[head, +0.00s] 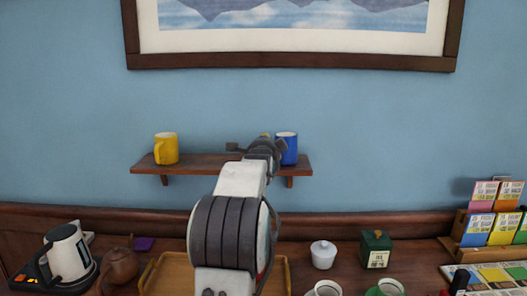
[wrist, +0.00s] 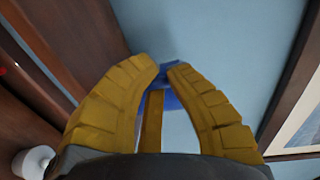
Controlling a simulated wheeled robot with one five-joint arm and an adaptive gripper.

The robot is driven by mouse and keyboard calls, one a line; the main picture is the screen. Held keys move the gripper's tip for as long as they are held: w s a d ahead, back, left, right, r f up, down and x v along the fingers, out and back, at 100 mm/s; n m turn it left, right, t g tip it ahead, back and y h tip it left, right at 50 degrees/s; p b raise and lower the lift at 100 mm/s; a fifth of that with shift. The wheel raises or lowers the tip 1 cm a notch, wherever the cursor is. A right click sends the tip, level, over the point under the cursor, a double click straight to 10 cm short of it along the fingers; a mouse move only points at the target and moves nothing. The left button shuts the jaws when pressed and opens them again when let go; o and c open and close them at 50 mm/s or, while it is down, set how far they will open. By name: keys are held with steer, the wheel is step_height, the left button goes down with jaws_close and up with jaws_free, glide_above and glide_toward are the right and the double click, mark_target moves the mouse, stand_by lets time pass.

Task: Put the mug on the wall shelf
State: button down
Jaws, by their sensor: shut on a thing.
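The blue mug (head: 289,143) is upright at the right end of the wall shelf (head: 200,163) in the head view, partly hidden by my gripper (head: 268,147). Its base is about level with the shelf top; I cannot tell whether it touches the wood. In the wrist view, my gripper's yellow fingers (wrist: 163,69) are closed in on the blue mug (wrist: 170,98), which shows between and behind their tips. A yellow mug (head: 166,148) stands at the shelf's left end, clear of my gripper.
A framed picture (head: 290,61) hangs above the shelf. The shelf's middle is clear.

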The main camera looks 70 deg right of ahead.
stand_by(0.3)
steer(key=c, duration=1.3)
jaws_free()
steer(key=shift+c, duration=0.2)
steer(key=b+v, duration=0.4)
steer(key=v, duration=0.8)
